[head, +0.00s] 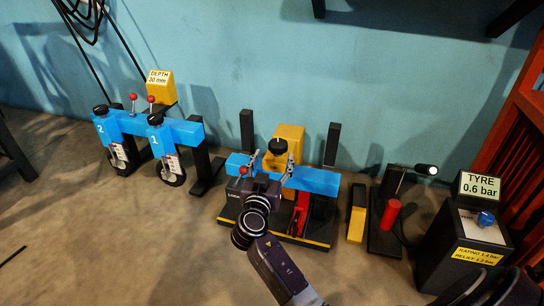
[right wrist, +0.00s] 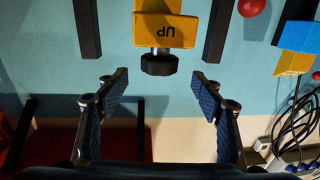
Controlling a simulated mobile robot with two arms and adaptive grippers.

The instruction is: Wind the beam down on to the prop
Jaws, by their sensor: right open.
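The blue beam (head: 315,180) spans between two black posts on a black base with a yellow front edge. A yellow block (head: 290,138) marked UP in the wrist view (right wrist: 195,30) stands at its middle, with a black knob (head: 277,146). A red piece (head: 301,212), perhaps the prop, is under the beam, partly hidden; any gap to the beam is unclear. My right gripper (head: 268,166) is in front of the block. In the right wrist view its fingers (right wrist: 158,80) are open and empty, with the knob (right wrist: 158,64) ahead, between their lines.
A blue stand with two gauges (head: 172,165) and a yellow DEPTH 30 mm sign (head: 160,86) is at left. A yellow wedge (head: 356,222), a lamp stand with a red cylinder (head: 391,215) and a TYRE 0.6 bar box (head: 470,232) are at right.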

